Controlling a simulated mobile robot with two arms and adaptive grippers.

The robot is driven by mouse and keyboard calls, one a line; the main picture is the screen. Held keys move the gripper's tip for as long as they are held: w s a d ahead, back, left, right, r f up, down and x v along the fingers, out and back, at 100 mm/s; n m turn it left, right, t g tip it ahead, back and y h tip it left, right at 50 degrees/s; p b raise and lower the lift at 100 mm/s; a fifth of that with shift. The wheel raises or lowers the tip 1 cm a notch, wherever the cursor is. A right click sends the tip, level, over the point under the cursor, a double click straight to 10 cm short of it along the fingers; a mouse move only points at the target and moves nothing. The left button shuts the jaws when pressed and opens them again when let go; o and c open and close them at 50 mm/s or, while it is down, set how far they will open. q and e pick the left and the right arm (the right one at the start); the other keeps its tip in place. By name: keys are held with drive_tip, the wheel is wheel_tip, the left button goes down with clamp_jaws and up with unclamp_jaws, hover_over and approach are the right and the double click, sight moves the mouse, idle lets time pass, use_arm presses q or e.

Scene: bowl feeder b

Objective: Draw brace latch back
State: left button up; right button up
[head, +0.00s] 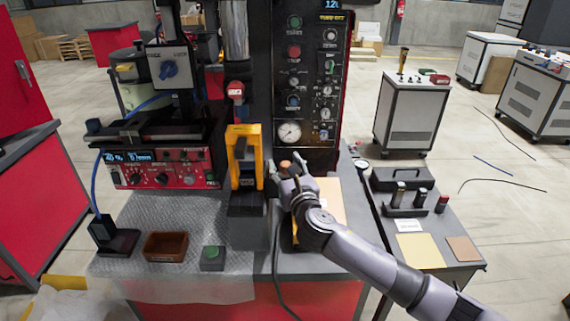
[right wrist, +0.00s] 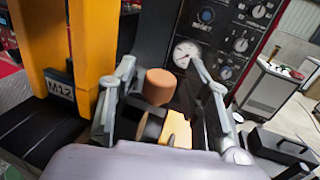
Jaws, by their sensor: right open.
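My right gripper (head: 288,172) reaches over the bench from the lower right, just right of a yellow frame (head: 257,143). In the right wrist view its two fingers (right wrist: 161,64) are spread apart. A brown, rounded knob (right wrist: 160,84) shows between them, with a dark round part (right wrist: 150,124) below it; it appears to be the latch handle. I cannot tell whether a finger touches it. In the head view only a small brown patch of the knob (head: 286,165) shows at the gripper. The yellow frame also stands at left in the wrist view (right wrist: 93,40), with an M12 label. My left gripper is out of view.
A black control panel (head: 308,75) with a gauge stands behind the gripper. A side table (head: 455,252) with a black case (head: 402,178) stands at right.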

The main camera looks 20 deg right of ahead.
drive_tip(key=shift+w, duration=0.15)
drive_tip(key=shift+c, duration=0.5)
clamp_jaws()
idle(0.4)
